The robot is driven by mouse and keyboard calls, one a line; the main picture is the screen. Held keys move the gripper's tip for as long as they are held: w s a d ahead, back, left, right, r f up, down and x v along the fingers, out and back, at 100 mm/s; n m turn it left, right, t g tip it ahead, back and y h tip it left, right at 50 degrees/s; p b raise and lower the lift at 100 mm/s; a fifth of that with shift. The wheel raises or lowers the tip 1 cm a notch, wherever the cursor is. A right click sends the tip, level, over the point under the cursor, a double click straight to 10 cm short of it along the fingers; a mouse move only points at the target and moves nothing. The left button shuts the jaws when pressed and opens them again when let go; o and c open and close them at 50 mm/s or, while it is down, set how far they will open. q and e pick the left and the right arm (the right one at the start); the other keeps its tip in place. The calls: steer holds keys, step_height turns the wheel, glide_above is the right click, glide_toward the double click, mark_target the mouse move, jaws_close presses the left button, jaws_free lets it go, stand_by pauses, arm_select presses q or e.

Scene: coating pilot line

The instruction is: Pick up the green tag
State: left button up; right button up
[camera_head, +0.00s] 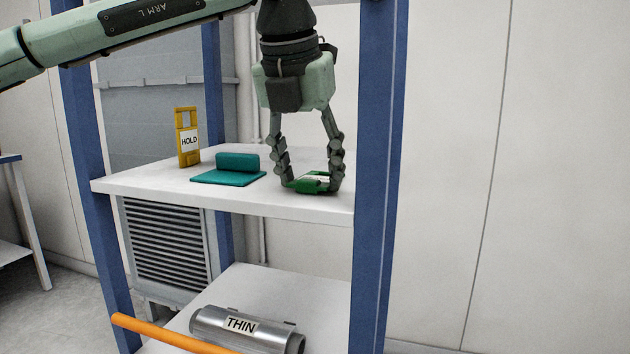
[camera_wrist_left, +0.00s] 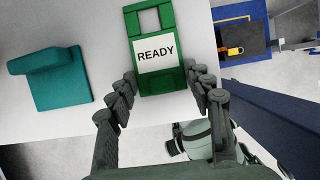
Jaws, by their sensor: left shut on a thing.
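The green tag (camera_head: 308,186) lies flat at the right of the white upper shelf, near its front edge. In the left wrist view the tag (camera_wrist_left: 162,80) shows a white label reading READY and a window at its far end. My left gripper (camera_head: 312,183) points down from above, with one finger on each side of the tag, shut on it. In the left wrist view the fingers flank the tag's near half. I cannot tell whether the tag is clear of the shelf.
A teal holder (camera_head: 235,164) sits left of the tag on the upper shelf (camera_head: 130,184). A yellow HOLD tag (camera_head: 187,150) stands behind it. Blue posts (camera_head: 378,150) frame the shelf. Below lie a metal cylinder marked THIN (camera_head: 270,334) and an orange bar (camera_head: 165,332).

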arm_select(q)
steer(key=shift+r, duration=0.8)
step_height(320, 180, up, 2)
steer(key=shift+r, duration=0.1)
steer(key=s+a+b, duration=0.2)
steer(key=s, duration=0.6)
steer(key=s+a+b, duration=0.2)
steer(key=s+a, duration=0.1)
steer(key=s, duration=0.6)
steer(key=shift+a+b, duration=0.3)
arm_select(e)
step_height(320, 180, up, 11)
steer(key=w, duration=0.2)
steer(key=shift+r+t+h, duration=0.2)
steer(key=shift+t+h, duration=0.1)
steer(key=shift+t, duration=0.1)
arm_select(q)
steer(key=shift+f, duration=0.2)
